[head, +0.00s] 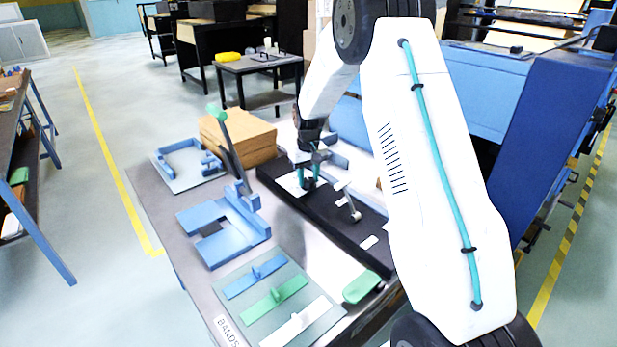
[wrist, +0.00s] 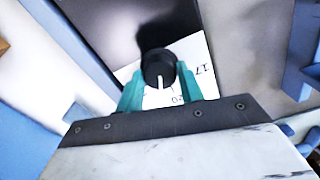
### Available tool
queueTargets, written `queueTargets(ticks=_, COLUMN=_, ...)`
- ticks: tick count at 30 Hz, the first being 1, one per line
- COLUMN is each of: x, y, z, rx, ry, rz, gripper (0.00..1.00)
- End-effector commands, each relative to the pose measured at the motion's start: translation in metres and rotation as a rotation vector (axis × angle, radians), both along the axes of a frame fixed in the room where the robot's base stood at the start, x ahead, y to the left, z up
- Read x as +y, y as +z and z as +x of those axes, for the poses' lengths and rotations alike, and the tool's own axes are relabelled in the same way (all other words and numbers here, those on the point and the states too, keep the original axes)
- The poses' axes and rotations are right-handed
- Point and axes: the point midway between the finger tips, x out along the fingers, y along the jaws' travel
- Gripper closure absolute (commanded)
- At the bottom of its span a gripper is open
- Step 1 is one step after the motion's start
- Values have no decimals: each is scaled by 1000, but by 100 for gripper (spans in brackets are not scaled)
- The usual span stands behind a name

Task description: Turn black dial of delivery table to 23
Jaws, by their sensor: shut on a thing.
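The black dial (wrist: 157,63) is a round knob with a white pointer line, standing on a white scale card (wrist: 205,75). In the wrist view its pointer is toward the bottom of the picture. A 17 shows at the card's right; the marks by the pointer are partly hidden and too small to read surely. My gripper (wrist: 160,76) is shut on the dial, one teal finger on each side. In the head view my gripper (head: 308,182) reaches down to the black panel (head: 338,235) of the delivery table (head: 163,212), where the dial is mostly hidden.
Near the dial are a small metal-tipped lever (head: 355,214) and stacked brown sheets (head: 240,137). Blue fixtures (head: 228,240), a green-handled lever (head: 217,112) and a mat with colored bands (head: 272,290) lie to the left. A blue machine (head: 555,135) stands at the right.

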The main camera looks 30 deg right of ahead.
Motion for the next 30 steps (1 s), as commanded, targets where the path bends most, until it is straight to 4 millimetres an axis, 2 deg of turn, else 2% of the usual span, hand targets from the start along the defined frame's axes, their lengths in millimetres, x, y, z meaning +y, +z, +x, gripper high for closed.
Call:
queueTargets(ticks=15, x=-1, y=1, z=1, rx=-4, ry=-463, rz=-1, gripper=86)
queueTargets(ticks=21, x=-1, y=1, z=1, rx=-4, ry=-588, rz=-1, gripper=86)
queueTargets(ticks=30, x=-1, y=1, z=1, rx=-5, ry=-686, rz=-1, gripper=86)
